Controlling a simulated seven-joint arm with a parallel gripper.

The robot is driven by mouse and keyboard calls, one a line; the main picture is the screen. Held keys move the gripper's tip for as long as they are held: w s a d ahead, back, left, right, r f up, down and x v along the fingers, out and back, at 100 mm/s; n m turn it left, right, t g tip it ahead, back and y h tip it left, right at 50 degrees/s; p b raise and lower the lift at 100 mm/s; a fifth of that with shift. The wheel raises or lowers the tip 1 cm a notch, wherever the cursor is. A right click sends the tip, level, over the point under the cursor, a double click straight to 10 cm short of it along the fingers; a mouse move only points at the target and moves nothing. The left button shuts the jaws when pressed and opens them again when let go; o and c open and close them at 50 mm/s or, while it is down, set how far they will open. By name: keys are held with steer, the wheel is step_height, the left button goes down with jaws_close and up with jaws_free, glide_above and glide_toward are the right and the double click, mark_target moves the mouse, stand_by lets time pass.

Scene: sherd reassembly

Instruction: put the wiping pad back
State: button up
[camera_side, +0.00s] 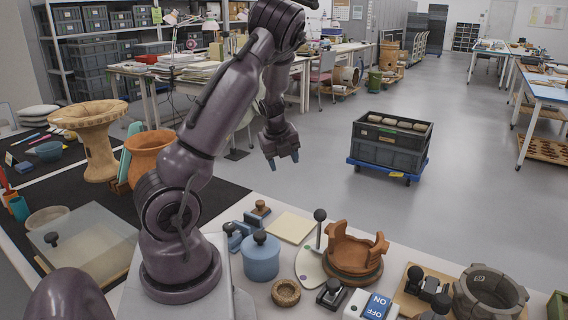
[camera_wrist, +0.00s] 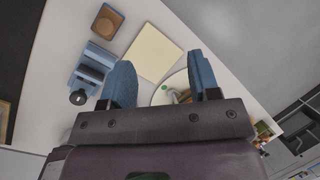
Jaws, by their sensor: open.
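My gripper (camera_side: 284,160) is open and empty, raised well above the table with its blue fingertips pointing down. In the wrist view its two fingers (camera_wrist: 160,66) are spread apart, with a flat cream square (camera_wrist: 153,48) lying below and beyond them. That cream square (camera_side: 290,227) lies flat on the table in the side view. A small brown block with a knob (camera_side: 261,208) stands behind it to the left; it also shows in the wrist view (camera_wrist: 106,20). A blue stepped holder (camera_wrist: 92,70) is beside it. I cannot tell which of these is the wiping pad.
A blue lidded jar (camera_side: 261,258), a small brown ring (camera_side: 286,292) and a partly built orange pot (camera_side: 354,250) crowd the front of the table. A black lever (camera_side: 319,228) rises beside the pot. A grey ring-shaped vessel (camera_side: 488,292) stands at right. The air around my gripper is clear.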

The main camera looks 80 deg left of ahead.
steer(key=w+d+r+n+t+y, duration=0.25)
steer(key=w+d+r+n, duration=0.25)
steer(key=r, duration=0.3)
steer(key=w+d+r+n+t+y, duration=0.25)
steer(key=w+d+r+n, duration=0.2)
steer(key=r, duration=0.35)
steer(key=s+d+r+n+g+h, duration=0.1)
steer(key=s+d+n+h, duration=0.2)
steer(key=s+d, duration=0.4)
steer(key=s+d+r+n+h, duration=0.1)
steer(key=s+d+n+h, duration=0.3)
steer(key=d, duration=1.5)
steer(key=s+h, duration=0.1)
steer(key=s, duration=0.2)
steer(key=shift+d+r+g, duration=0.25)
steer(key=shift+d+g, duration=0.1)
steer(key=shift+g, duration=0.05)
